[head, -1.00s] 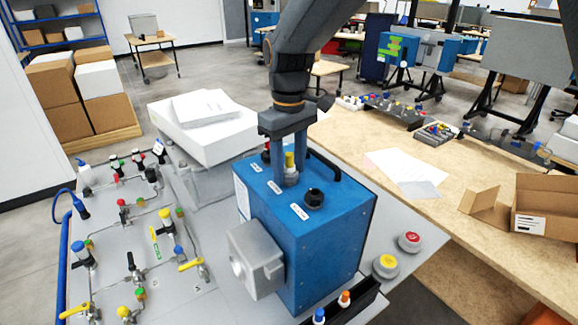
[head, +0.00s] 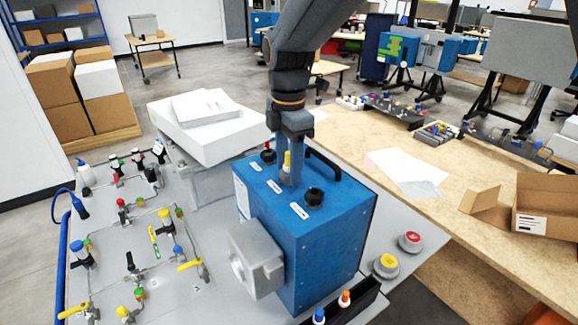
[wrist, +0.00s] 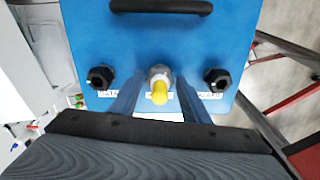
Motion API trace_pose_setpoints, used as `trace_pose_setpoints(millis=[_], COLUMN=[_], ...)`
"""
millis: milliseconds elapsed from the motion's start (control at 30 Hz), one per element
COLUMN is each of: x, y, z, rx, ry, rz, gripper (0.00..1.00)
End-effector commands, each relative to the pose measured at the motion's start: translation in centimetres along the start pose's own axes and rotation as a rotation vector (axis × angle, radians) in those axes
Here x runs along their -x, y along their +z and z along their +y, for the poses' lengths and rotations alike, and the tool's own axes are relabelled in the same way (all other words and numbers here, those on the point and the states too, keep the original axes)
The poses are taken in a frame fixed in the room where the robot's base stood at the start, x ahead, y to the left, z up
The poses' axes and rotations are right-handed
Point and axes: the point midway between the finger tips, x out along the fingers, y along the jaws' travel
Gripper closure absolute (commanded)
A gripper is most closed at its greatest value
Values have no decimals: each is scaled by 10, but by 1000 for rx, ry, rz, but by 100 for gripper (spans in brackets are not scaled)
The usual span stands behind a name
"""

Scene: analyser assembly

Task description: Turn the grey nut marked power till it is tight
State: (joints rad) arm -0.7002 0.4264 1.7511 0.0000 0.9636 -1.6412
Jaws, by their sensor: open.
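The grey nut (wrist: 158,73) sits on the top face of a blue box (wrist: 215,40), around the base of a yellow plug (wrist: 158,92). The yellow plug also shows in the head view (head: 287,158). My gripper (wrist: 158,86) is open, pointing down, with one finger on each side of the nut and plug. In the wrist view a gap shows between each finger and the nut. In the head view my gripper (head: 287,178) hides most of the nut. The label by the nut is mostly hidden and cannot be read.
A black fitting stands on each side of the nut, left (wrist: 100,77) and right (wrist: 216,79). A black handle (wrist: 161,6) arches over the box top. A grey block (head: 255,260) juts from the box's side. A panel of valves (head: 110,240) lies to the left.

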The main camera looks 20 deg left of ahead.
Motion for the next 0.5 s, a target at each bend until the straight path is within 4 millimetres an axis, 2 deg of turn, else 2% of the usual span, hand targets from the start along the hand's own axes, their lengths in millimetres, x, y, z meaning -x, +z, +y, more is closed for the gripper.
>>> trace_pose_setpoints(millis=[300,500], x=[-1,0], y=[0,0], z=[0,0], rx=[402,606], ry=[0,-1], rz=[0,0], gripper=[58,58])
